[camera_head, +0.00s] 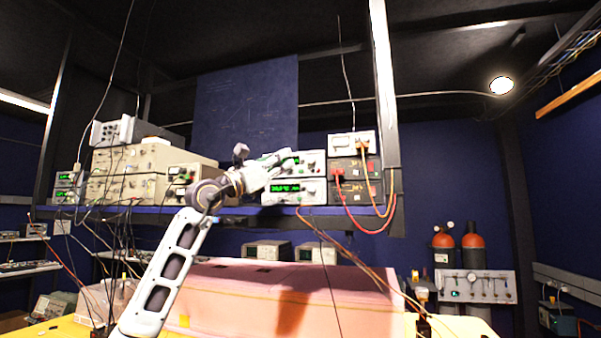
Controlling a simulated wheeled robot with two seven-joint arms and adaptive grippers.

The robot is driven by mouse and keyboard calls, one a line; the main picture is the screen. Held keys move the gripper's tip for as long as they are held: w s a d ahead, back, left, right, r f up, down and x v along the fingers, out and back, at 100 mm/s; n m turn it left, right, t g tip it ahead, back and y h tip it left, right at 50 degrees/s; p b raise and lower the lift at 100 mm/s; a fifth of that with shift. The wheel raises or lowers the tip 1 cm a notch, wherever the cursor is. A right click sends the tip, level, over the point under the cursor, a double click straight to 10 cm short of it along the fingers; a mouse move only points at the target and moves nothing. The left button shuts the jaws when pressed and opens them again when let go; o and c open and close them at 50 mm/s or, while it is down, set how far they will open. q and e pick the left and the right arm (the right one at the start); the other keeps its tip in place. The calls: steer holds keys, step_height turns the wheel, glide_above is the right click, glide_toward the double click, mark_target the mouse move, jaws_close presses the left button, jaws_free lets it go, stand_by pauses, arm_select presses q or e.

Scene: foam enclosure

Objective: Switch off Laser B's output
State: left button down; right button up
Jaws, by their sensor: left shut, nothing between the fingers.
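Two white laser-driver-like units with green displays are stacked on the shelf. The upper unit (313,163) is partly hidden behind my left gripper. The lower unit (318,191) shows a lit green reading and a knob at its right. I cannot read which of them is Laser B. My left gripper (288,157) is shut and empty, with its fingertips in front of the upper unit's left part. I cannot tell whether they touch its panel. My right gripper is not in view.
Beige instruments (128,170) fill the shelf at left. Dark boxes with red and orange cables (362,225) stand right of the units, beside a metal post (384,85). A pink foam enclosure (290,295) sits below the shelf.

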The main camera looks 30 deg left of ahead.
mark_target(301, 171)
arm_select(q)
steer(key=w+p, duration=0.1)
steer(key=w, duration=0.1)
steer(key=w+a+p, duration=0.1)
steer(key=w, duration=0.1)
steer(key=w+p, duration=0.1)
steer(key=w, duration=0.2)
steer(key=shift+w+a+p, duration=0.1)
steer(key=shift+a+p, duration=0.2)
steer(key=shift+p, duration=0.1)
steer(key=shift+w+a, duration=0.1)
steer(key=shift+w, duration=0.4)
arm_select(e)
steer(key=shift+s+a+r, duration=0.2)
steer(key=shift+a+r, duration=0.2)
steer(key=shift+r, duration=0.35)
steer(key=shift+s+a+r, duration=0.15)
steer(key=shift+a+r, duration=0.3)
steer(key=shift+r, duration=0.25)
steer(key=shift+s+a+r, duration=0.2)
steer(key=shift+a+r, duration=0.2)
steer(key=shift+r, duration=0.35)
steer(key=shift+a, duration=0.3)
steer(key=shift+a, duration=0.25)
arm_select(q)
steer(key=shift+p, duration=0.3)
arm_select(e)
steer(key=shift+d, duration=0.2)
